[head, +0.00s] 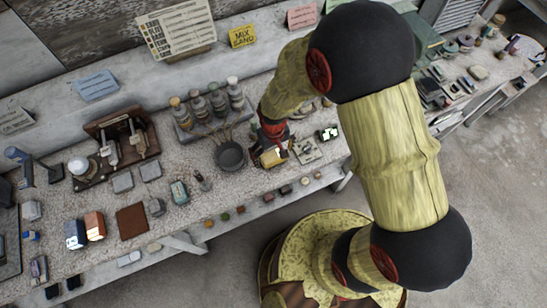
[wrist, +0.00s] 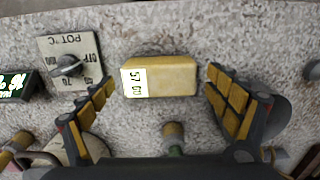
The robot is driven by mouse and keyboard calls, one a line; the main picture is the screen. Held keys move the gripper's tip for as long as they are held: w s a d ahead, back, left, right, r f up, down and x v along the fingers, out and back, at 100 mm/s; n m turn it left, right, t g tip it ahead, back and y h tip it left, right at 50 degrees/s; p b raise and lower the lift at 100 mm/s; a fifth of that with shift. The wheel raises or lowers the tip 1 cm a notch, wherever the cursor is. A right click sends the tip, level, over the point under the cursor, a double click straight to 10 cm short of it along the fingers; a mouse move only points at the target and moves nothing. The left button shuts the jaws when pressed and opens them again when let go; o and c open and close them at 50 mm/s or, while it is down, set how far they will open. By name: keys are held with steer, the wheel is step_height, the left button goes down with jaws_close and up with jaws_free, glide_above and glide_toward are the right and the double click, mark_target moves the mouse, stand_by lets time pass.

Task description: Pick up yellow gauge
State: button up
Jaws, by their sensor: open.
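The yellow gauge (wrist: 175,75) is a small yellow block with a white display at its left end, lying on the speckled bench top. In the wrist view my gripper (wrist: 160,80) is open, with one yellow-padded finger to each side of the gauge and a gap on both sides. I cannot tell how far above the bench the fingertips are. In the head view the gauge (head: 268,160) shows just below my gripper (head: 273,144), partly covered by it.
A pale dial plate marked POT °C (wrist: 84,48) lies close left of the gauge, with a dark display box (wrist: 14,86) beyond it. A dark pan (head: 231,157) stands left of my gripper in the head view. Several small knobs line the bench's front edge.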

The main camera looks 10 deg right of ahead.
steer(key=shift+s+f, duration=0.1)
steer(key=shift+f, duration=0.5)
steer(key=shift+c, duration=0.6)
steer(key=c, duration=1.3)
steer(key=shift+r, duration=0.1)
steer(key=shift+c, duration=0.2)
steer(key=shift+r, duration=0.45)
step_height(320, 180, up, 2)
steer(key=shift+r+p, duration=0.25)
steer(key=shift+p, duration=0.15)
steer(key=s+d+r+p, duration=0.2)
steer(key=s+d+r, duration=0.2)
steer(key=s+r, duration=0.5)
steer(key=s, duration=0.4)
steer(key=shift+s+r, duration=0.25)
